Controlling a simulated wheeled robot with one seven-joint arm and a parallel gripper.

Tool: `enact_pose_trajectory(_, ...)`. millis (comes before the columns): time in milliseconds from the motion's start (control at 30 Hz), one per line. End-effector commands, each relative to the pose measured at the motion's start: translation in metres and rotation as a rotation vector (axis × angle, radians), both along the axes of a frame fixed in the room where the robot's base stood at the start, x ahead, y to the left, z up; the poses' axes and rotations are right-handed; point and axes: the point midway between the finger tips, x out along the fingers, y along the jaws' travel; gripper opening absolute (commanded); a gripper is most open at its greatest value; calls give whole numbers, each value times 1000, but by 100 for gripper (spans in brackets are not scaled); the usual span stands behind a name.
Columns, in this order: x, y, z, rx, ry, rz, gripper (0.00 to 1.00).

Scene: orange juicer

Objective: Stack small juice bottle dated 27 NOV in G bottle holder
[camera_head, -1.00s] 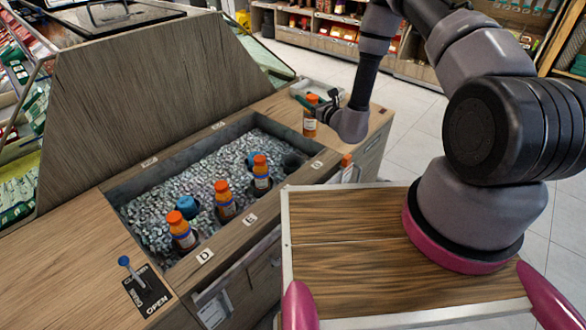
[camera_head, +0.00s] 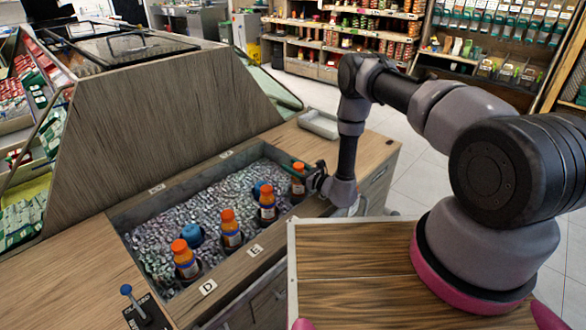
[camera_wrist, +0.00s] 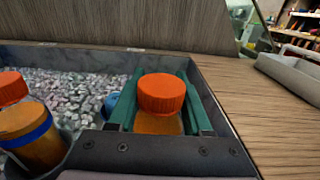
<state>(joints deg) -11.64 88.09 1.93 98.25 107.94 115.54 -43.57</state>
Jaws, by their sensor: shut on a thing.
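My gripper (camera_head: 304,178) is shut on an orange juice bottle with an orange cap (camera_head: 298,170), at the right end of the ice bin. In the wrist view the green fingers (camera_wrist: 160,103) stand on both sides of the capped bottle (camera_wrist: 162,95). The bottle looks upright. Its lower part is hidden, so I cannot tell whether it rests in a holder. Its date cannot be read. The label on the front rim by this holder is hidden by my arm. Three similar bottles (camera_head: 267,204) stand in a row to its left, above front labels such as D and E.
The ice bin (camera_head: 110,215) is sunk in a wooden counter. A grey tray (camera_head: 318,124) lies on the right counter, which is otherwise mostly clear. Blue round items (camera_head: 192,234) lie behind the bottles. A lever (camera_head: 128,291) stands at the lower left.

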Motion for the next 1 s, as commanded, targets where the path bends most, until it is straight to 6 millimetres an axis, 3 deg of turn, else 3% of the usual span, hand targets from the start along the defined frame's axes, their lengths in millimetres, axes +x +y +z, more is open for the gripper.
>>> enact_pose_trajectory(767, -1, -1, -19, -1, 2, -1, 0)
enact_pose_trajectory(800, -1, -1, -20, -2, 2, -1, 57)
enact_pose_trajectory(833, -1, -1, -20, -2, 2, -1, 69)
enact_pose_trajectory(867, -1, -1, -20, -1, 1, -1, 80)
enact_pose_trajectory(1000, 0, 0, -20, -2, 1, 0, 80)
